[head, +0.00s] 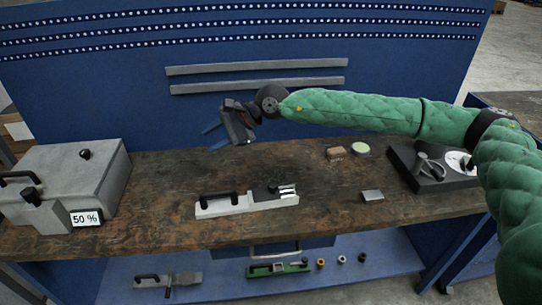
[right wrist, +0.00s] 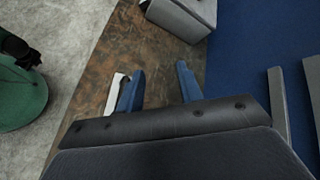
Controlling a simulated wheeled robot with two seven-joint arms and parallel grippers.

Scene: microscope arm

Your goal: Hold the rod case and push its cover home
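The rod case (head: 232,209), a long pale body with a black bar handle on its left part, lies on the brown worktop. A black knob and a light striped piece, perhaps its cover (head: 287,191), are at its right end; I cannot tell how far the cover is in. My right gripper (head: 218,137) is raised above and behind the case, clear of it. In the right wrist view its two blue fingers (right wrist: 160,70) stand apart with nothing between them. One pale end of the case (right wrist: 116,92) shows there, partly behind the left finger. My left gripper is not in view.
A grey box (head: 75,175) with a "50 %" display stands at the left. A dark device (head: 432,170), a small grey block (head: 372,196), a brown block (head: 335,153) and a round tin (head: 360,148) are at the right. The blue back panel (head: 130,90) rises behind.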

